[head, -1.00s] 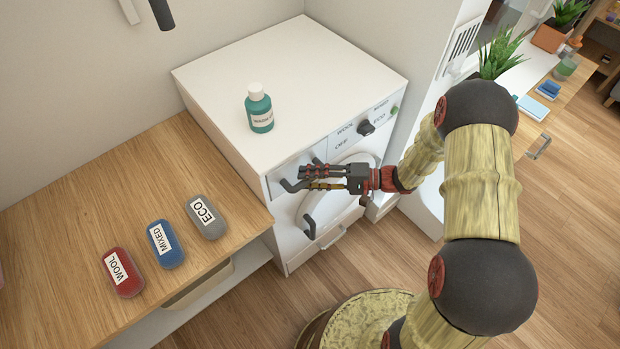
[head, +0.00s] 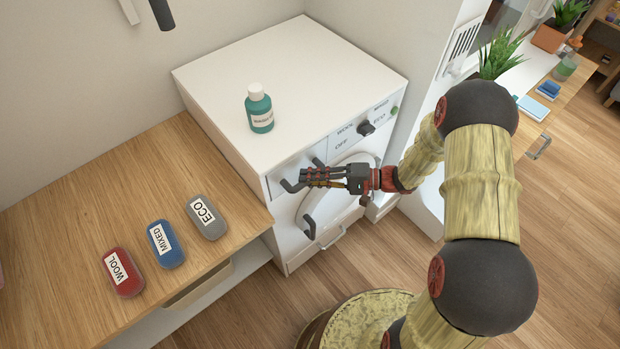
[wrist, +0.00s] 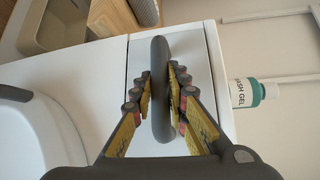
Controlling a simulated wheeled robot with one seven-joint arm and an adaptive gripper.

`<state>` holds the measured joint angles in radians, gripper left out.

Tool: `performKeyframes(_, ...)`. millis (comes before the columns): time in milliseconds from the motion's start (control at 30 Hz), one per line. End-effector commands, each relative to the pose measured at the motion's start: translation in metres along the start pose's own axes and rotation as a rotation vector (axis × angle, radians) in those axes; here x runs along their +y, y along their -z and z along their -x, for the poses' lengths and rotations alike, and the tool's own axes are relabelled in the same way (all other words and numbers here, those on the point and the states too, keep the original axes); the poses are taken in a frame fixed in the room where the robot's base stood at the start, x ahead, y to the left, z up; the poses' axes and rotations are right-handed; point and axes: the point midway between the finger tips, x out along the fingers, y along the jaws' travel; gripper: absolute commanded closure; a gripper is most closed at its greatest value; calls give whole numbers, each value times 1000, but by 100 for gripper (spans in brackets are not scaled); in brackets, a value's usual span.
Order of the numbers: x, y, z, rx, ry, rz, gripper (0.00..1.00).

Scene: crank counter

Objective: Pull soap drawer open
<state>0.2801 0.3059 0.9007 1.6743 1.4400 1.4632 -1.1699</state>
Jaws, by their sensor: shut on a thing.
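The soap drawer (wrist: 200,70) is the white panel at the upper left of the washing machine's front, with a dark grey bar handle (wrist: 160,85). In the head view the drawer handle (head: 291,187) shows partly beside my fingers. My gripper (head: 312,176) is at the drawer front, reaching in from the right. In the wrist view my gripper (wrist: 163,88) has its fingers on both sides of the handle, shut on it. The drawer looks flush with the machine's front. The middle of the handle is partly hidden by my fingers in the head view.
A green bottle (head: 260,110) stands on the white washing machine (head: 315,60). A dial (head: 366,128) is right of the drawer, and the round door (head: 325,205) is below. A wooden counter (head: 90,215) with red, blue and grey labelled pieces lies left.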

Motion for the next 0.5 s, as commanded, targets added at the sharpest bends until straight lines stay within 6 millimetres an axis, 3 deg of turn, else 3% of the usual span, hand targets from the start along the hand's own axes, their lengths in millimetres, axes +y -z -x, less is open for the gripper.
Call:
performKeyframes(267, 2, -2, 2, 1, -2, 0, 100)
performKeyframes(500, 11, -33, 37, 7, -4, -2, 100)
